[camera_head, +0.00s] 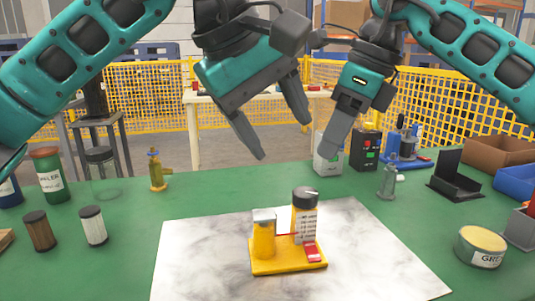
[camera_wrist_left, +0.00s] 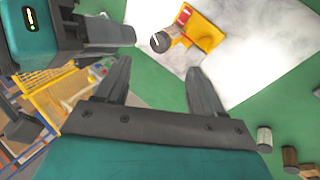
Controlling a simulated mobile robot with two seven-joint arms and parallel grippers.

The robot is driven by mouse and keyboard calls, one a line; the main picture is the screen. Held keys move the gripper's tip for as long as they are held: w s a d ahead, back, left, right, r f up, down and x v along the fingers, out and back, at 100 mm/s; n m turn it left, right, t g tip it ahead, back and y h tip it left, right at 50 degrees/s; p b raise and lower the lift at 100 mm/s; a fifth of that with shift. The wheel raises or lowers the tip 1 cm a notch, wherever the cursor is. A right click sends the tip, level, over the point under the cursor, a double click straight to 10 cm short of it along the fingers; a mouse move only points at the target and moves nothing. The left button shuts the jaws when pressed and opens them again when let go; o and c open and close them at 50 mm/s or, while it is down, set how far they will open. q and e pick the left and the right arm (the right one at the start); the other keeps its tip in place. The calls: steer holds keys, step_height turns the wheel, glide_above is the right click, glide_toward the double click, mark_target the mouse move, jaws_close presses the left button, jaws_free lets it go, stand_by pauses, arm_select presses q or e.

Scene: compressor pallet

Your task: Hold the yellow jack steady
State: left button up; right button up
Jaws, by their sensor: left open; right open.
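The yellow jack (camera_head: 287,254) stands upright on a white marbled mat (camera_head: 200,262) in the middle of the green table. It has a yellow base, a short yellow post with a grey top, a taller black-capped cylinder and a red part. My left gripper (camera_head: 283,140) is open and empty, above and behind the jack, apart from it. In the left wrist view the jack (camera_wrist_left: 205,35) lies beyond the open fingertips (camera_wrist_left: 157,68). My right gripper (camera_head: 338,148) is to the right of the left one, also above and behind the jack, touching nothing I can see. Its finger gap is hidden.
A brass valve (camera_head: 157,170), jars and small filters (camera_head: 93,225) stand at the left. A grey valve (camera_head: 389,183), control boxes (camera_head: 364,150), a black bracket (camera_head: 457,175) and a grease tin (camera_head: 481,247) stand at the right. The mat around the jack is clear.

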mark_target(264, 213)
arm_select(q)
steer(key=w+f+m+y, duration=0.1)
steer(key=f, duration=0.4)
steer(key=w+a+f+m+y, duration=0.1)
steer(key=f+y, duration=0.1)
steer(key=f, duration=0.4)
steer(key=w+a+f+m+y, duration=0.1)
steer(key=w+f+y, duration=0.1)
steer(key=f, duration=0.4)
steer(key=shift+w+f+m, duration=0.1)
steer(key=shift+f+m, duration=0.15)
steer(key=shift+m, duration=0.05)
